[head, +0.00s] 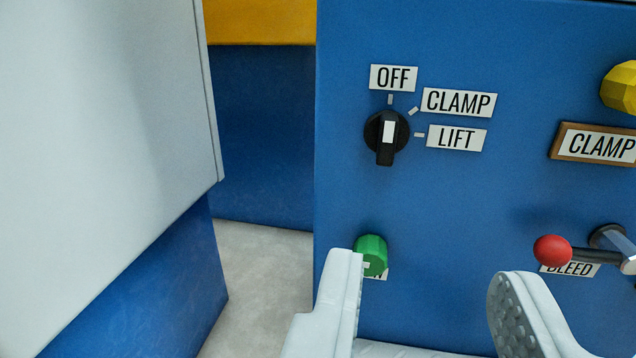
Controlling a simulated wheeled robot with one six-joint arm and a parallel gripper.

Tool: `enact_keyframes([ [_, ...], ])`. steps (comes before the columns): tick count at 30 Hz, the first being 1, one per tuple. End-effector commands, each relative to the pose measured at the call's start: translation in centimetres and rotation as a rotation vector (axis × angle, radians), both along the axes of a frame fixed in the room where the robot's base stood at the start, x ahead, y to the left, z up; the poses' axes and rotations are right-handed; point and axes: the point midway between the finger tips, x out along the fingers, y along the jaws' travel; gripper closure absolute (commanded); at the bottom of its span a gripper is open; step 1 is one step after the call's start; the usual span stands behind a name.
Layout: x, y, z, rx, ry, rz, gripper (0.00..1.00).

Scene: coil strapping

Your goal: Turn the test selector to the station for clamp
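The test selector (386,136) is a black rotary knob with a white mark on its grip, on the blue panel (450,210). Its white mark points up at the OFF label (393,78). The CLAMP station label (458,102) is up and right of the knob, with the LIFT label (457,139) below it. My gripper (425,290) is at the bottom of the view, its two pale fingers wide apart with nothing between them. It is below the selector and not touching it.
A green button (371,254) sits below the selector, partly behind my left finger. A red-balled lever (553,249) by a BLEED label is at the right. A yellow knob (620,87) is above a framed CLAMP plate (597,146). A grey-and-blue cabinet (100,120) stands left.

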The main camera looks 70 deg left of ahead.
Motion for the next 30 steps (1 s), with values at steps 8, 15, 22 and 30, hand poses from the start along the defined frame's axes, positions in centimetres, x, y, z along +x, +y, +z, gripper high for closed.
enact_keyframes([
  [8,-0.3,1.0,-1.2,0.022,0.012,0.022,0.65],
  [15,1.5,4.2,-1.2,0.022,0.012,0.023,0.65],
  [22,3.6,7.7,-1.2,0.022,0.012,0.022,0.65],
  [30,6.0,11.7,-1.1,0.022,0.012,0.021,0.65],
])
